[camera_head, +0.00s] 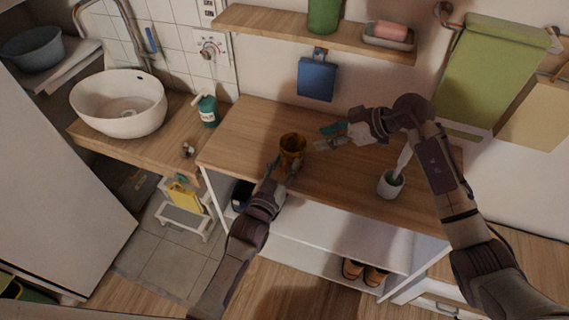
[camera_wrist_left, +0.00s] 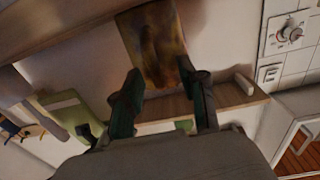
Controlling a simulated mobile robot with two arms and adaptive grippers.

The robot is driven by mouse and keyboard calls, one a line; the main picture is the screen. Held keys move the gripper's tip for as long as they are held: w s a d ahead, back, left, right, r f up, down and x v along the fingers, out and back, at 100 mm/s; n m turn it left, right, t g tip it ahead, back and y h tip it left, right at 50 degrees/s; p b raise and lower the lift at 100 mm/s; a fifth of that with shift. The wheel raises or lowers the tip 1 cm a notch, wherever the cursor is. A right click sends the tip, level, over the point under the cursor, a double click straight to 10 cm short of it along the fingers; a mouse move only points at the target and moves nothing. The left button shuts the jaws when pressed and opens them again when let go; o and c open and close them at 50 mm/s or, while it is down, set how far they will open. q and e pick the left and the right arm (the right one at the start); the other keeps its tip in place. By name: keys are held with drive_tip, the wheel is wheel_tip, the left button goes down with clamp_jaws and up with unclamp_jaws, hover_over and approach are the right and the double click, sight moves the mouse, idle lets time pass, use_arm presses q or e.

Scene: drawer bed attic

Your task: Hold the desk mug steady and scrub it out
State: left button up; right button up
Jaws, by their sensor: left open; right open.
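The desk mug (camera_head: 292,144) is brown and stands upright on the wooden desk top (camera_head: 245,131), near its front edge. My left gripper (camera_head: 281,168) is open at the near side of the mug. In the left wrist view the mug (camera_wrist_left: 153,44) appears just beyond and between the open fingertips of the left gripper (camera_wrist_left: 167,76); contact cannot be told. My right gripper (camera_head: 326,137) is open and empty, to the right of the mug above the desk.
A shelf (camera_head: 270,34) above the desk holds a green container (camera_head: 324,16) and a soap dish (camera_head: 389,40). A white basin (camera_head: 119,103) and teal dispenser (camera_head: 207,110) stand at left. A green towel (camera_head: 487,72) hangs at right. The desk behind the mug is clear.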

use_arm(q)
clamp_jaws()
idle(0.5)
